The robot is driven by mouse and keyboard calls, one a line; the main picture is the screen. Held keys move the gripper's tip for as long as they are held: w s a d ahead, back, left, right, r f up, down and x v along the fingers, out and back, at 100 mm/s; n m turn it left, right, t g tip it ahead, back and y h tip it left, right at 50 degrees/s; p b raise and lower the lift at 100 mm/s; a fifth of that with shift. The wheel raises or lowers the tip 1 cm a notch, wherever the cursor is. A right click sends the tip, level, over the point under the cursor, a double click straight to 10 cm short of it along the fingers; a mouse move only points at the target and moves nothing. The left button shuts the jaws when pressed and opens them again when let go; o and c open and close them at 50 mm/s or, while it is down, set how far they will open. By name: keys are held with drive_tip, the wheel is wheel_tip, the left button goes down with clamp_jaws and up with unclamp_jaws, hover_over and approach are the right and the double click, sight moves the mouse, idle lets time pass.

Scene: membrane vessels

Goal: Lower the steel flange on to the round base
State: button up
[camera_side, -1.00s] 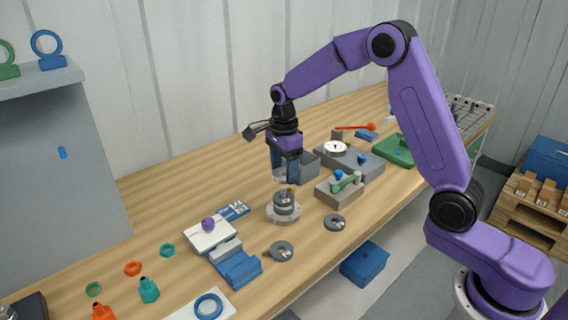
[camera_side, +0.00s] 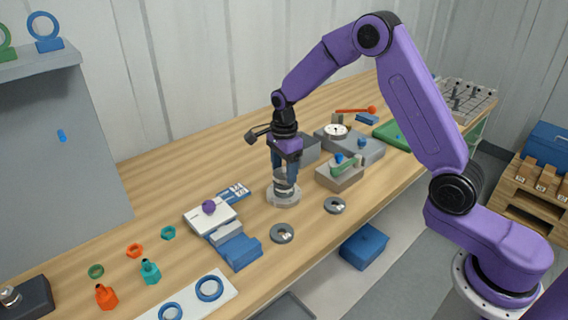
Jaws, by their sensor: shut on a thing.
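The round base (camera_side: 273,200) is a pale grey disc on the wooden table. A darker grey cylindrical body (camera_side: 284,188) stands upright in its middle. My gripper (camera_side: 284,174) points straight down over the base, with its blue fingers shut on the steel flange (camera_side: 282,178). The flange is a small light grey piece, partly hidden by the fingers. It is at the top of the grey body, in line with it. I cannot tell whether the two touch.
Two dark grey rings (camera_side: 282,233) (camera_side: 335,205) lie in front of and right of the base. A white and blue fixture (camera_side: 235,250) stands on the left.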

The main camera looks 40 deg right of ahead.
drive_tip(key=shift+f, duration=0.2)
drive_tip(key=o, duration=1.3)
wheel_tip(320, 180, up, 17)
drive_tip(key=shift+r, duration=0.2)
